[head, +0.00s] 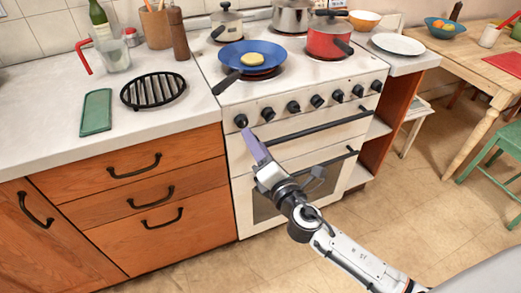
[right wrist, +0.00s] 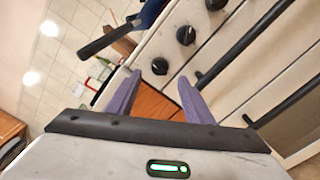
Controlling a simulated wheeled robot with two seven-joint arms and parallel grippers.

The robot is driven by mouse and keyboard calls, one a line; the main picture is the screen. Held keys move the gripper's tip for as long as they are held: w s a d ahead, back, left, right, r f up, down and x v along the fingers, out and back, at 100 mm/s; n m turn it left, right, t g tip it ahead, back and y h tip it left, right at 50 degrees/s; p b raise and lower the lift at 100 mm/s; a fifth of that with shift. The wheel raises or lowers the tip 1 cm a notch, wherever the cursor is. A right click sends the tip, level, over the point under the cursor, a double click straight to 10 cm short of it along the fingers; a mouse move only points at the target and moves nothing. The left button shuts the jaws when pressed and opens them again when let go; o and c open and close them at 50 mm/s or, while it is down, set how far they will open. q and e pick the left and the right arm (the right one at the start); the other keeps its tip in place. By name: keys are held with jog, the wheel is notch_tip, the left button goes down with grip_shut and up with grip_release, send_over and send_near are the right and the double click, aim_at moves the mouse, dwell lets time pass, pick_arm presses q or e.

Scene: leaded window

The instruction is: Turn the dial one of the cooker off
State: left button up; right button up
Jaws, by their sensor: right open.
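The white cooker (head: 240,165) has a row of several black dials along its front panel. The leftmost dial (head: 240,120) is at the panel's left end; in the right wrist view the dial (right wrist: 160,66) shows just beyond and between the fingertips. My right gripper (head: 248,134) has purple fingers and is just in front of and below that dial. In the right wrist view the gripper (right wrist: 158,77) is open with nothing between its fingers. I cannot tell whether a finger touches the dial. My left gripper is not in view.
A blue pan (head: 237,51) with yellow food sits on a reddish front-left burner, its handle over the cooker's left edge. A red pot (head: 328,42) stands to its right. Black oven handles (head: 310,128) run below the dials. The floor in front is clear.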

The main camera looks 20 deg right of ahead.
jog(key=shift+s, duration=1.5)
jog(key=s+a+f+m+g+y, duration=0.2)
jog(key=s+f+m+g, duration=0.7)
jog(key=s+f+m, duration=1.3)
jog(key=s+a+f, duration=0.1)
jog(key=s, duration=0.2)
jog(key=shift+m, duration=0.3)
jog(key=shift+f, duration=0.1)
jog(key=shift+c, duration=0.4)
